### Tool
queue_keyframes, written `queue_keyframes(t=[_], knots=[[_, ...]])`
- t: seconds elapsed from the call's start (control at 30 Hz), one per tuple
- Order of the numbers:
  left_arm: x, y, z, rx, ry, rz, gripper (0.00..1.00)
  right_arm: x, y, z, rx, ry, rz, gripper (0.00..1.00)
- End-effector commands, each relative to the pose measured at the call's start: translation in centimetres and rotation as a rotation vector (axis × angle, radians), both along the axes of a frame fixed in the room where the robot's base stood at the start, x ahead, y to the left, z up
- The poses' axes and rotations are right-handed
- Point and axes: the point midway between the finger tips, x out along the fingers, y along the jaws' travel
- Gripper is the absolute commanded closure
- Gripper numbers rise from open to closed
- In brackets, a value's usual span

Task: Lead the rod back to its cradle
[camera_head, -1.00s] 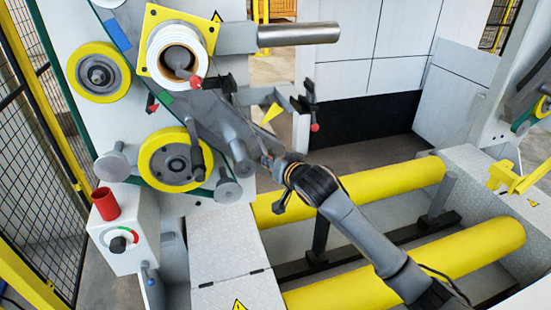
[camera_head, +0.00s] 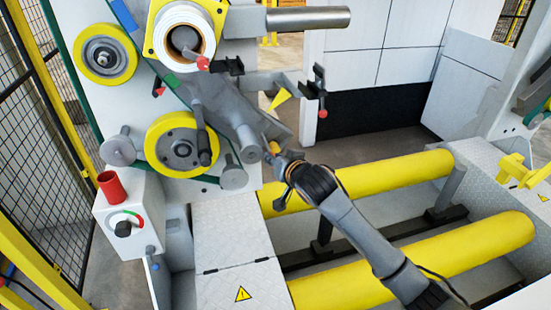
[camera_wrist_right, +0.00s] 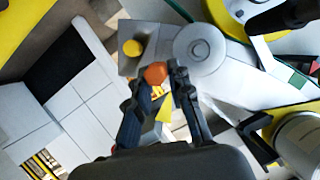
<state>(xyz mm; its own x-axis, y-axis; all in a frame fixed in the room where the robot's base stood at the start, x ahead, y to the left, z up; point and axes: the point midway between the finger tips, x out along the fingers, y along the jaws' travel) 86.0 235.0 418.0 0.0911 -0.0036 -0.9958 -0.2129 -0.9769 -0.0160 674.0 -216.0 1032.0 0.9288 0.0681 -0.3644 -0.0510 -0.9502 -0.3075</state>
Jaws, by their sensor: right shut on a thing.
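My right gripper (camera_head: 274,150) is at the lower end of a dark grey sloping bar or plate on the machine. In the right wrist view, my right gripper (camera_wrist_right: 160,80) has its two black fingers around an orange-red knob (camera_wrist_right: 155,73), which also shows in the head view (camera_head: 274,147). Whether this knob is the rod's end is not clear, since the fingers and plate hide what lies behind it. A dark bracket (camera_head: 235,66) stands beside the white spool; I cannot tell whether it is the cradle. My left gripper is not in view.
A white spool (camera_head: 203,30) with a red ball (camera_head: 203,62) is above. A dark upright clamp (camera_head: 319,88) with a red knob stands at the right. Yellow rollers (camera_head: 470,255) lie under my right arm. A control box (camera_head: 128,225) stands at lower left.

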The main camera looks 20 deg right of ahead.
Motion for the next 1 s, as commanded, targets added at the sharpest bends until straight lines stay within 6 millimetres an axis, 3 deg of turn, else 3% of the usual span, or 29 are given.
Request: queue_keyframes(t=[0.6, 1.0], knots=[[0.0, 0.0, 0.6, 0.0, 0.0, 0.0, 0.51, 0.0, 0.0, 0.0, 0.0, -0.002, 0.0, 1.0], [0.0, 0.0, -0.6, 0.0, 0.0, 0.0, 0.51, 0.1, 1.2, -2.1, 0.002, -0.001, 0.001, 1.0]])
